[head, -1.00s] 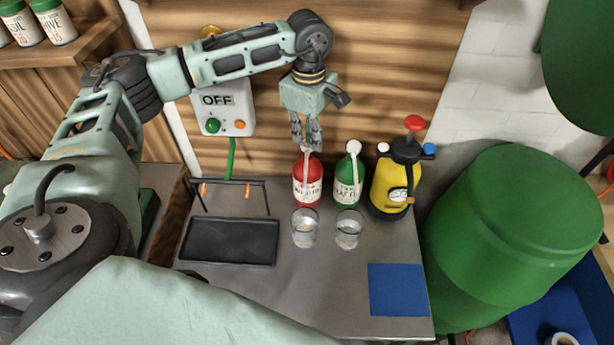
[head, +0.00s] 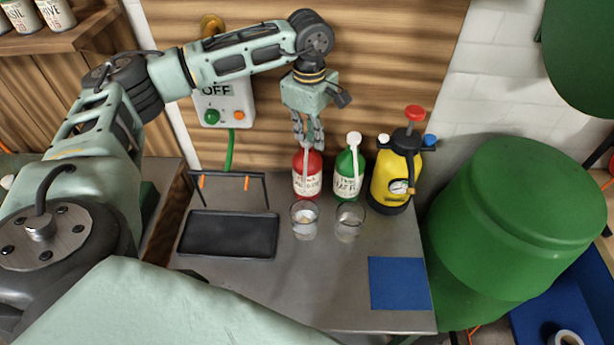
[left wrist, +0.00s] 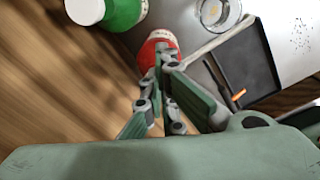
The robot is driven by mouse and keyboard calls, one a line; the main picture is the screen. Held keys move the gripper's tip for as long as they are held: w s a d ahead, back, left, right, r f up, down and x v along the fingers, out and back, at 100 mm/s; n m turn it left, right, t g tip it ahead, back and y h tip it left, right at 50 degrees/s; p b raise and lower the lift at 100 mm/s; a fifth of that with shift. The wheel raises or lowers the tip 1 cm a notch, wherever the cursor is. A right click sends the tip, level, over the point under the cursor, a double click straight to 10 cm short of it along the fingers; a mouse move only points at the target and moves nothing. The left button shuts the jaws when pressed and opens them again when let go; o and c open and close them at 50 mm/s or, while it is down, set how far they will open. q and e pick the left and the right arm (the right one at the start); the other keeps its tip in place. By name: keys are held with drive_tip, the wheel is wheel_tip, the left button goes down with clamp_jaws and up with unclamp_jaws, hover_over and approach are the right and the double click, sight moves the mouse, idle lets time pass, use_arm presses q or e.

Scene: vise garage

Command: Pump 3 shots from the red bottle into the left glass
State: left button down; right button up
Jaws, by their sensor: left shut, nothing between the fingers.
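The red bottle (head: 307,181) with a cream label and white pump stands upright at the back of the grey bench. My left gripper (head: 308,146) is shut and empty, pointing down with its fingertips at the pump top. Whether they touch it is unclear. The left glass (head: 304,222) stands in front of the red bottle, with a small yellowish patch inside. It also shows in the left wrist view (left wrist: 219,14). My right gripper is out of view.
A green bottle (head: 349,178) stands just right of the red one, with the right glass (head: 349,224) before it. A yellow sprayer (head: 390,184) is farther right. A black tray (head: 228,234) lies left and a blue mat (head: 398,284) front right.

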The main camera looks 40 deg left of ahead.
use_arm(q)
drive_tip(key=shift+s+a+f, duration=0.1)
drive_tip(key=shift+s+f, duration=0.3)
drive_tip(key=shift+f, duration=0.4)
drive_tip(key=shift+a+r+p, duration=0.15)
drive_tip(key=shift+r+p, duration=0.65)
drive_tip(key=shift+r, duration=0.4)
drive_tip(key=shift+w+a+r, duration=0.15)
drive_tip(key=shift+w+r, duration=0.1)
drive_tip(key=shift+r, duration=0.1)
drive_tip(key=shift+w, duration=0.15)
drive_tip(key=shift+f, duration=0.15)
